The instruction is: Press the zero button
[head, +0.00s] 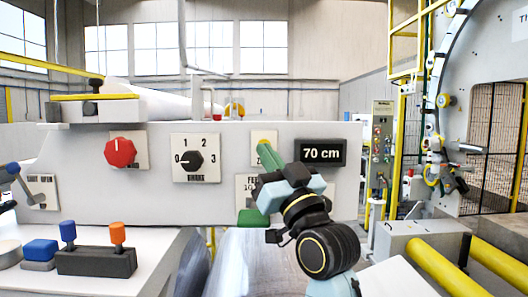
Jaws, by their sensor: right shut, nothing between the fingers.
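A pale button plate (257,135) with a yellowish top edge is on the grey control panel (235,155), left of the black display (320,153) reading "70 cm". Most of this plate is hidden behind my right gripper, so its button and label cannot be read. My right gripper (266,158) is shut and empty, its green-grey fingers pointing up and left in front of the plate. Whether the fingertips touch it cannot be told.
Left along the panel are a red knob (120,152) and a black dial (188,160) marked 0 to 3. Below the plate is a partly hidden feed label (246,184) and a green piece (253,218). A blue-and-orange switch box (96,262) stands lower left. Yellow rollers (440,268) lie right.

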